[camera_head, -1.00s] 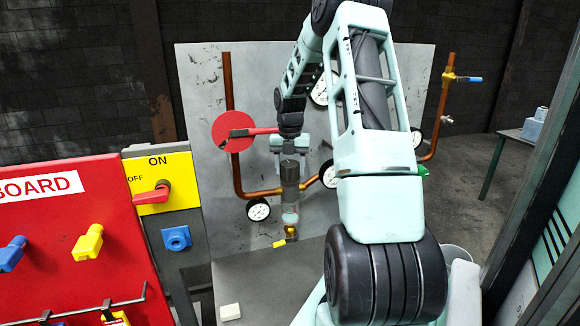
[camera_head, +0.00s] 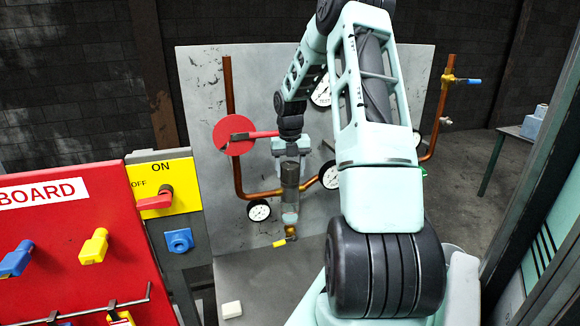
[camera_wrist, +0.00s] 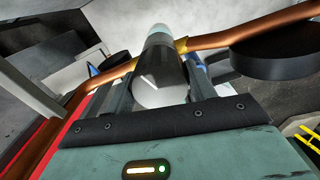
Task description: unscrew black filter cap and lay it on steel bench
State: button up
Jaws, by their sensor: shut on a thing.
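The black filter cap (camera_head: 290,174) is at the top of the upright filter on the copper pipe, in front of the grey panel. The filter's pale bowl (camera_head: 290,217) shows below, with a small brass valve with a yellow handle (camera_head: 283,242) under it. My gripper (camera_head: 290,160) points down from above and is shut on the cap. In the wrist view, the dark cap (camera_wrist: 161,80) sits between my two fingers and the pale bowl shows beyond it. I cannot tell whether the cap is loose. The steel bench (camera_head: 265,280) lies below, partly hidden by my arm.
The copper pipe (camera_head: 240,165) and round gauges (camera_head: 259,210) are close beside the filter. A red disc (camera_head: 233,135) with a red lever is at its left.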

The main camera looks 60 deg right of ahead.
aim_at(290, 165)
jog(key=shift+r+p, duration=1)
jog(key=shift+r, duration=0.05)
jog(key=shift+r, duration=0.2)
jog(key=shift+r+p, duration=0.7)
jog(key=shift+r, duration=1.65)
